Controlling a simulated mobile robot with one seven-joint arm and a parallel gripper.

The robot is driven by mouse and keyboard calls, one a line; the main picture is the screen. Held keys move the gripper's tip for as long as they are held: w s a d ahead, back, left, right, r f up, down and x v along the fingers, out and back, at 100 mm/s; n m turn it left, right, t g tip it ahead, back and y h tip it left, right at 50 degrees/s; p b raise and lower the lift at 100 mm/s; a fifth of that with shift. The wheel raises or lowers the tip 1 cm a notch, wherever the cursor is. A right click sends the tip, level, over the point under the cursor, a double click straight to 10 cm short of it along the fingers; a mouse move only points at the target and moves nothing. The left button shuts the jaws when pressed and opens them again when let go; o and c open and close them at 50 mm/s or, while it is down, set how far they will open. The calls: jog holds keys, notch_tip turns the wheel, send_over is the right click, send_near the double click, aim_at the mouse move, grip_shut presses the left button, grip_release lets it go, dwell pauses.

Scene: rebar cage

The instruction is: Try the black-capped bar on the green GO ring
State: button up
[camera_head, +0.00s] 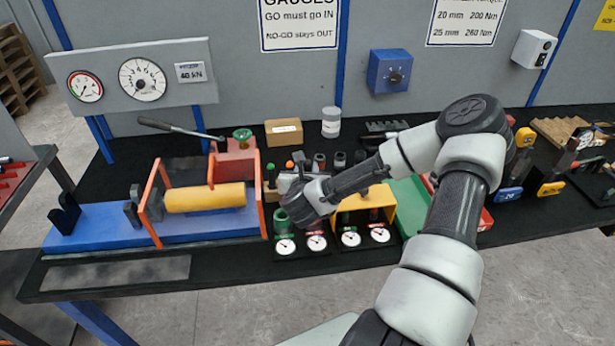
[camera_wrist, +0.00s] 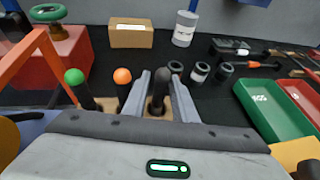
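The black-capped bar (camera_wrist: 161,82) stands upright in a wooden block in the wrist view, beside a green-capped bar (camera_wrist: 75,80) and an orange-capped bar (camera_wrist: 123,80). My gripper (camera_wrist: 161,84) has one finger on each side of the black-capped bar, with small gaps showing, and looks open around it. In the head view my gripper (camera_head: 294,187) is at the bar block and hides the black cap. The green GO ring (camera_head: 281,217) stands behind a dial at the left end of the front gauge row. My wrist partly covers the neighbouring gauges.
A blue puller with a yellow cylinder (camera_head: 205,198) and orange frames stands left. A yellow bracket (camera_head: 366,201) and a green tray (camera_wrist: 270,110) lie right. Dark sleeves (camera_wrist: 200,71), a cardboard box (camera_wrist: 131,36) and a grey canister (camera_wrist: 185,29) stand behind.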

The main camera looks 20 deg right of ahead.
jog(key=shift+x, duration=1.9)
grip_shut()
